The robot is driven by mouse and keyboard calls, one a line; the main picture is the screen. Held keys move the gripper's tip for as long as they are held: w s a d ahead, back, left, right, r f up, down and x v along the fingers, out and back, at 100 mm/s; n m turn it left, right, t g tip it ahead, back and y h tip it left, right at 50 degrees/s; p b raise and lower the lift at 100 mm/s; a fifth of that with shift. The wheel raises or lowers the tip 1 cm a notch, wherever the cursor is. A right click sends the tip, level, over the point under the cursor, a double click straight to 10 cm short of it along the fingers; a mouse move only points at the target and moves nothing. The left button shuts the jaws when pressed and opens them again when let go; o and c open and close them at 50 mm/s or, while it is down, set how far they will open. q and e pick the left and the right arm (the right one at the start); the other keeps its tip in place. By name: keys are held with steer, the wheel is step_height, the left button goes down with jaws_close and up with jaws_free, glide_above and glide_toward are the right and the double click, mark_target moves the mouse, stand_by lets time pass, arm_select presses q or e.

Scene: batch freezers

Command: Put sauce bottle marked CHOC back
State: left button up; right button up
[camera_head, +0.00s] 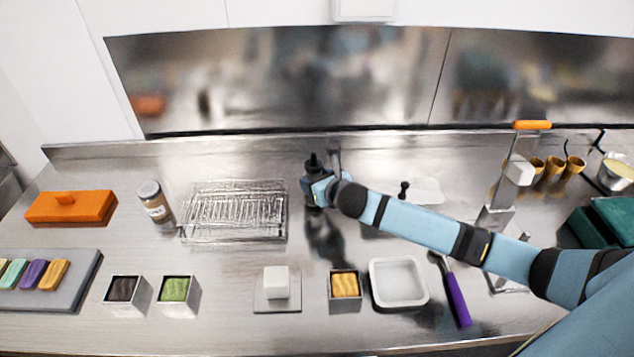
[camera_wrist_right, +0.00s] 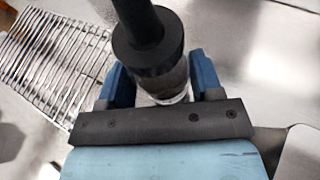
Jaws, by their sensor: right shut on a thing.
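A bottle with a black top (camera_head: 314,161) is at the middle of the steel counter, toward the back. My right gripper (camera_head: 318,188) is shut around its body. In the right wrist view the same bottle (camera_wrist_right: 150,45) shows its black cap and a clear lower part between the blue fingers of my right gripper (camera_wrist_right: 163,85). No CHOC marking is readable, as the gripper hides most of its body. I cannot tell whether its base touches the counter. My left gripper is not in view.
A wire rack (camera_head: 234,212) stands just left of the bottle, with a brown labelled jar (camera_head: 155,202) beyond it. In front are a white cube (camera_head: 275,283), a tin with yellow filling (camera_head: 345,285), and a white tray (camera_head: 398,303). A steel backsplash (camera_head: 290,80) stands behind.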

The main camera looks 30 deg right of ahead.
steer(key=shift+f, duration=0.35)
steer(key=shift+f, duration=0.15)
steer(key=o, duration=0.9)
steer(key=shift+o, duration=0.2)
steer(key=shift+s, duration=0.15)
steer(key=v, duration=1.1)
steer(key=shift+s+r+b, duration=0.3)
steer(key=shift+s+b, duration=0.05)
steer(key=shift+b, duration=0.1)
